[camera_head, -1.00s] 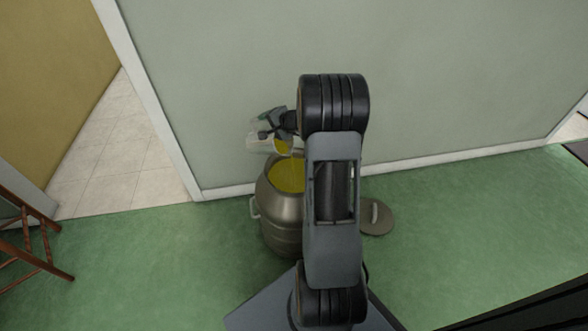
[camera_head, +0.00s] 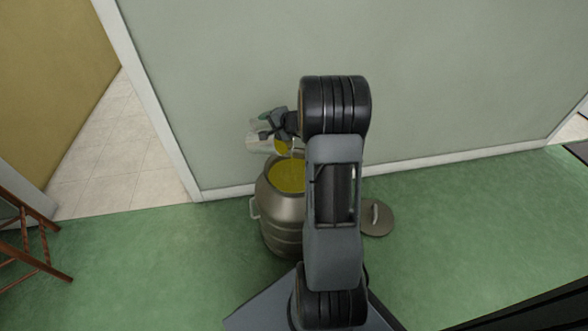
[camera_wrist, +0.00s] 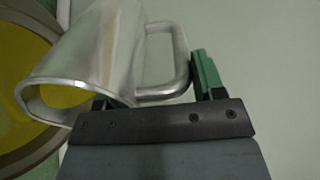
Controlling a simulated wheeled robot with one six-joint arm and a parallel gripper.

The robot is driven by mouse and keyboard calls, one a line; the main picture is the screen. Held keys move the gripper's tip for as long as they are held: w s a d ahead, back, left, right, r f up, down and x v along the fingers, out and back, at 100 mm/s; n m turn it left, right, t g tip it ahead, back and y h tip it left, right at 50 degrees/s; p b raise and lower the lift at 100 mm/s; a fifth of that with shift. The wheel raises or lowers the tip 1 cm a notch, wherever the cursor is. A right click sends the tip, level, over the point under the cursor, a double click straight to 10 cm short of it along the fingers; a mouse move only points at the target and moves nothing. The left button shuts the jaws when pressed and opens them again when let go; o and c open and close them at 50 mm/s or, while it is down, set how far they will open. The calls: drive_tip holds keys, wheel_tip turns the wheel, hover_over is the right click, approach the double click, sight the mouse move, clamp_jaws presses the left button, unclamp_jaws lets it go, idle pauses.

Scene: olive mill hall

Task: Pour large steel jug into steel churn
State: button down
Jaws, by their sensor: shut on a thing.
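The steel churn (camera_head: 283,225) stands on the green floor by the wall, open at the top, with yellow-green liquid inside. Its rim and liquid also show at the left of the wrist view (camera_wrist: 22,75). The large steel jug (camera_head: 259,143) is tilted above the churn's mouth, with yellow liquid at its lip. In the wrist view the jug (camera_wrist: 105,50) shows its handle and its rim toward the churn. My arm hides the churn's right side.
A round grey lid with a handle (camera_head: 377,218) lies on the floor right of the churn. A wooden ladder or stool (camera_head: 30,240) stands at the left edge. The pale wall (camera_head: 230,90) rises close behind the churn.

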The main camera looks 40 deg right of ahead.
drive_tip(key=shift+s+d+f+t+b, duration=0.15)
drive_tip(key=shift+s+t+b, duration=0.15)
drive_tip(key=shift+t+b, duration=0.55)
idle(2.3)
